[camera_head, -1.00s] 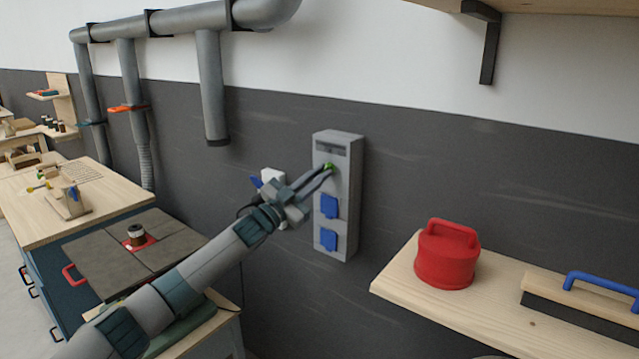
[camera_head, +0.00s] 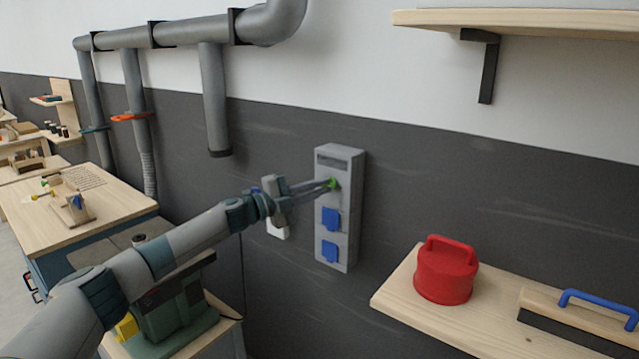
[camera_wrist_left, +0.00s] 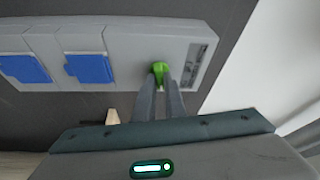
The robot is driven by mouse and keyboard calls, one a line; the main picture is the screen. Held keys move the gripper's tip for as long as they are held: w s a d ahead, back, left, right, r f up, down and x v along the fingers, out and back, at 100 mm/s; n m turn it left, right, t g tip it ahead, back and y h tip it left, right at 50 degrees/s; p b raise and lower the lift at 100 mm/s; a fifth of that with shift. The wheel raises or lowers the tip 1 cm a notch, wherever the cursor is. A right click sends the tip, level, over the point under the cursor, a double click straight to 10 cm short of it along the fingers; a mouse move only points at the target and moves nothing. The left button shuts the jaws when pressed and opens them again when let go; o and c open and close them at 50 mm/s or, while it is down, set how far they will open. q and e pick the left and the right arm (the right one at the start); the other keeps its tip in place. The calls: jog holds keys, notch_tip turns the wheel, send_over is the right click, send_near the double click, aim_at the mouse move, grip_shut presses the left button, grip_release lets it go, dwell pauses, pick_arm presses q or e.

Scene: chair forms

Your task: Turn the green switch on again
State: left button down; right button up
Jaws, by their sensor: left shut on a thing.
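The green switch (camera_head: 333,184) is on the upper front of a grey wall box (camera_head: 347,227), above two blue socket covers. My left gripper (camera_head: 328,184) reaches the box from the left, its fingers shut on the switch. In the left wrist view the green switch (camera_wrist_left: 159,69) shows at the fingertips (camera_wrist_left: 164,75), and the fingers hide part of it. I cannot tell the switch's exact turn. My right gripper is not in view.
A wooden shelf (camera_head: 400,291) with a red lidded container (camera_head: 446,270) and a blue-handled tool (camera_head: 590,305) is at the lower right. A higher shelf (camera_head: 520,20) juts out above. Dark wall right of the box is clear.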

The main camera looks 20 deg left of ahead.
pick_arm(q)
jog(key=shift+m+g+p, duration=0.4)
jog(key=shift+m+p, duration=0.3)
jog(key=shift+m, duration=0.5)
jog(key=c, duration=1.8)
grip_release()
jog(key=shift+s+a+y, duration=0.1)
jog(key=shift+s+y, duration=0.05)
jog(key=shift+y, duration=0.15)
jog(key=b+v, duration=0.6)
jog(key=v, duration=1.1)
